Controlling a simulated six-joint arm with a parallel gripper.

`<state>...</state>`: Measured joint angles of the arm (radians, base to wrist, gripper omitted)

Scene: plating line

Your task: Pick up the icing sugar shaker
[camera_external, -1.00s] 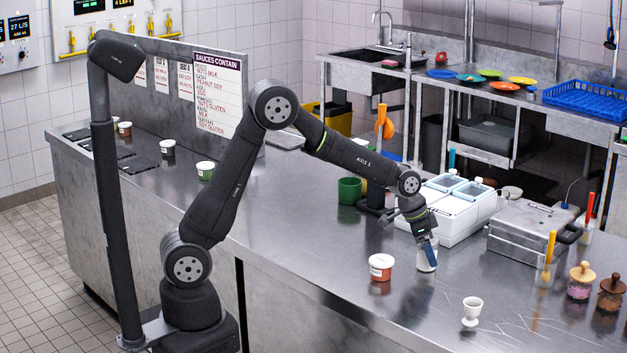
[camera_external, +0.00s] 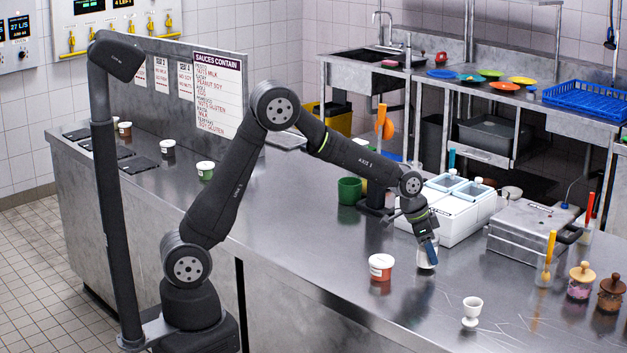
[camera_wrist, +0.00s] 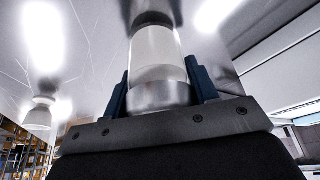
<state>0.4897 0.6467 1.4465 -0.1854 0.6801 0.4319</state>
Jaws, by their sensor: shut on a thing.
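The icing sugar shaker (camera_external: 427,261) is a small pale container at the front middle of the steel counter. In the wrist view the shaker (camera_wrist: 160,65) has a clear body with white contents and a metal band near the jaws. My gripper (camera_external: 428,250) is shut on it, with a dark blue finger on each side; the fingers also show in the wrist view (camera_wrist: 160,88). In the external view the shaker is partly hidden by the fingers. I cannot tell whether its base still touches the counter.
A red-brown tub (camera_external: 380,267) stands close to the left of the shaker. A white egg cup (camera_external: 472,311) is at the front right. A white bin unit (camera_external: 450,222) and a steel press (camera_external: 528,232) stand behind. Two lidded jars (camera_external: 580,281) (camera_external: 610,292) are at the right.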

